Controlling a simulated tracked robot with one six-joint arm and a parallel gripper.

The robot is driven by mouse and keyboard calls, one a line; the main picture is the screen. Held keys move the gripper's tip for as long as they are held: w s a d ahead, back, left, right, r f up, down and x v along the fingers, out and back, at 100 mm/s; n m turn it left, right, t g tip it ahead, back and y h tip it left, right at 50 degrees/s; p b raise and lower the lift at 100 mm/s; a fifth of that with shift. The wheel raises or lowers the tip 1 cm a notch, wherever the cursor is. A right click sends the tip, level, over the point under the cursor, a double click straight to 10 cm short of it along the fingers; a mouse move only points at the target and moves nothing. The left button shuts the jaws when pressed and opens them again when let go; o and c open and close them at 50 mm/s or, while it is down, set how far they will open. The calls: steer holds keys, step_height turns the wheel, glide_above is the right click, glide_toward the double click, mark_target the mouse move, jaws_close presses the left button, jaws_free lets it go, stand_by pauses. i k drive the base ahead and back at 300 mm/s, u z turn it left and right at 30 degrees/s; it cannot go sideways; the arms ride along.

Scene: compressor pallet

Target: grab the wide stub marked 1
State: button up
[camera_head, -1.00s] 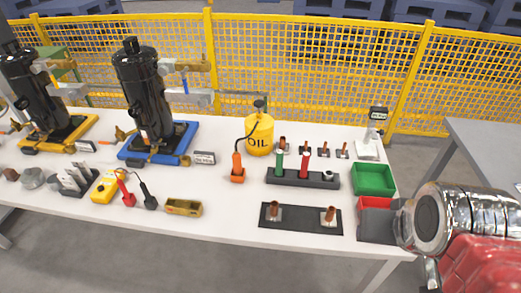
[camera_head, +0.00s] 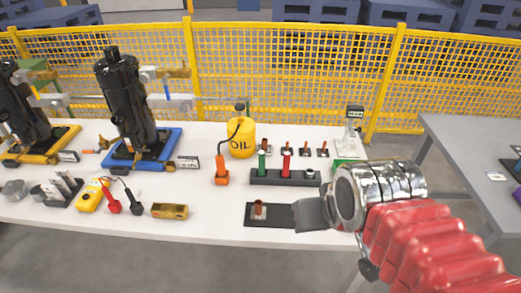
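A copper stub (camera_head: 258,209) stands upright on a small plate at the left of a black mat (camera_head: 282,222) near the table's front edge. My gripper (camera_head: 302,214) is over the right part of that mat and hides the other stub there. It is seen from the side, so I cannot tell whether it is open or holds anything. A wider copper stub (camera_head: 265,145) stands at the left of the back row, beside several thinner stubs (camera_head: 306,148). No number is legible on any stub.
A dark rack (camera_head: 270,177) with a green and a red handle stands behind the mat. The yellow oil can (camera_head: 241,138) and orange tool (camera_head: 222,175) stand left of it.

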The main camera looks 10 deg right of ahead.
mark_target(265, 147)
steer(key=z, duration=0.05)
steer(key=i, duration=1)
steer(key=u, duration=0.05)
